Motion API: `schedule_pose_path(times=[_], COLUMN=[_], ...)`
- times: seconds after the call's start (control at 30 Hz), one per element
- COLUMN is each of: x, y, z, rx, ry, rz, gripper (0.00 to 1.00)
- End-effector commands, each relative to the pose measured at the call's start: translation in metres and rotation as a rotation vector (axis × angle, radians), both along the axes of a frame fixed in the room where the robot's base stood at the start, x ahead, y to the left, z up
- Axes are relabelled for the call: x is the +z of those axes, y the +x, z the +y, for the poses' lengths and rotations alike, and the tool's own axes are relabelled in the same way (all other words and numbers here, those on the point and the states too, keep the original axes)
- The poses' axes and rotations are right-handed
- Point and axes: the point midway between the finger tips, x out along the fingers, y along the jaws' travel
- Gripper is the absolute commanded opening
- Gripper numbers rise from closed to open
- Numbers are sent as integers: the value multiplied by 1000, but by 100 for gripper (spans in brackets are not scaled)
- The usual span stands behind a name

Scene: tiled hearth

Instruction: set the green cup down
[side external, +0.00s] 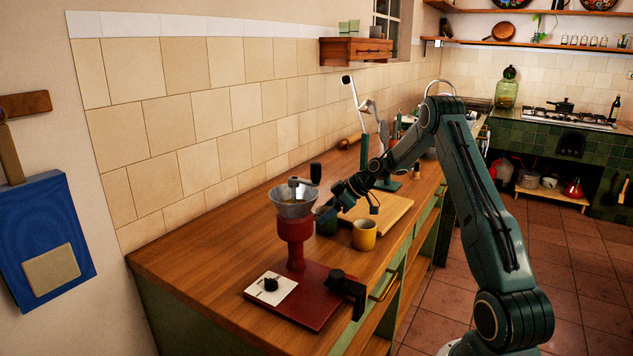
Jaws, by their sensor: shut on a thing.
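The green cup (326,224) is dark and small in the side external view, just right of the red grinder and left of the yellow cup. My gripper (333,207) comes in from the right and is shut on the green cup near its top. The cup looks upright. The gripper hides part of its rim, and I cannot tell whether its base touches the wooden counter (215,240).
The yellow cup (364,235) stands close on the right. The red grinder (294,238) with its metal funnel and crank stands close on the left. A wooden board (393,216) lies behind the cups. The counter's left part is clear.

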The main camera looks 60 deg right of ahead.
Motion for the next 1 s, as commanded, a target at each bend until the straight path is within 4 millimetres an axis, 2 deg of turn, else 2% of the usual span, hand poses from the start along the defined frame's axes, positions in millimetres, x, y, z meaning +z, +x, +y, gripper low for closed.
schedule_pose_path(times=[0.27,0.47,1.0], x=[14,41,154], y=[1,1,0], z=[0,-1,-1], rx=[0,0,-1], ry=[-2,-4,-5], rz=[-3,-4,-4], gripper=[27,27,27])
